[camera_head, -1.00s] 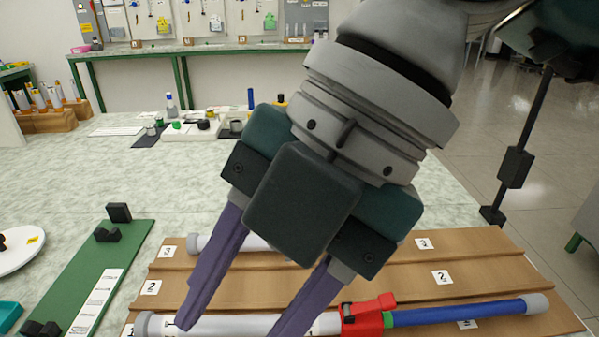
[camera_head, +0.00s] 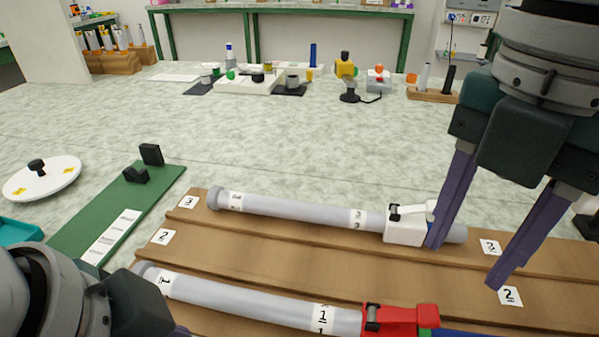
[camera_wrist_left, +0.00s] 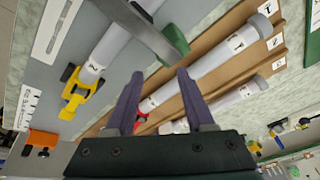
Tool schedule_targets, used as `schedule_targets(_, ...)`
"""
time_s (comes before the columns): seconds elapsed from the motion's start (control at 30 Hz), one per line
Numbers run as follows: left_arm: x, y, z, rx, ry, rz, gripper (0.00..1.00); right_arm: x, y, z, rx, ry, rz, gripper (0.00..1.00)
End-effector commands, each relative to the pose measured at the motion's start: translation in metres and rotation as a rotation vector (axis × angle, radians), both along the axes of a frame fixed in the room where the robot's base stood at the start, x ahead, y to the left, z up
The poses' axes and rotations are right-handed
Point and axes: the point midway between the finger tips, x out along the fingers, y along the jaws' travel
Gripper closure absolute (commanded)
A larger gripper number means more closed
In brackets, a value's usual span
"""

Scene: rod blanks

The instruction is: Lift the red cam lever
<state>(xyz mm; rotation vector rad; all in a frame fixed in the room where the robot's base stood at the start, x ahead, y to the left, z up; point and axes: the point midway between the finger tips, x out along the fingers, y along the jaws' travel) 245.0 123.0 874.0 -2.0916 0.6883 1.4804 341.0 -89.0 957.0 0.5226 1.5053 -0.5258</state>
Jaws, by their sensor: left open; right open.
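The red cam lever (camera_head: 400,318) sits on a clamp around the grey rod (camera_head: 250,303) in slot 1, at the bottom edge of the head view. Blue shows just right of it, with a green piece between. In the left wrist view the red part (camera_wrist_left: 141,116) shows small, partly hidden behind a finger. My left gripper (camera_wrist_left: 158,72) is open and empty; in the head view only its arm end shows at lower left. My right gripper (camera_head: 466,262) is open over the rack's right side, its left finger close beside the white clamp (camera_head: 405,228); I cannot tell if they touch.
The wooden rack (camera_head: 300,248) has numbered slots; another grey rod (camera_head: 290,207) carries the white clamp. A green board (camera_head: 120,207) with black brackets and a white turntable (camera_head: 42,178) lie left. The wrist view shows a yellow clamp (camera_wrist_left: 78,92).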

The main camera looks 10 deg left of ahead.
Motion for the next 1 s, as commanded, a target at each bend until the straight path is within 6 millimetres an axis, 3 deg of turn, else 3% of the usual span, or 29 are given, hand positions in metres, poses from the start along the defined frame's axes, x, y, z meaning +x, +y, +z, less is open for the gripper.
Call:
schedule_targets(0.1, 0.028, -0.021, 0.008, 0.088, -0.026, -0.289, 0.46, 0.0, 0.0, 0.0, 0.001, 0.001, 0.001, 0.5)
schedule_targets(0.3, 0.057, -0.034, 0.021, 0.253, -0.036, -0.654, 0.46, 0.0, 0.0, 0.0, 0.001, 0.001, 0.001, 0.5)
schedule_targets(0.53, 0.07, -0.034, 0.025, 0.347, -0.026, -0.817, 0.46, 0.0, 0.0, 0.0, 0.001, 0.0, 0.001, 0.5)
schedule_targets(0.67, 0.074, -0.034, 0.013, 0.351, -0.021, -0.827, 0.46, 0.0, 0.0, 0.0, 0.001, 0.0, 0.001, 0.5)
schedule_targets(1.0, 0.089, -0.034, -0.046, 0.349, -0.022, -0.823, 0.46, 0.0, 0.0, 0.0, 0.001, 0.0, 0.001, 0.5)
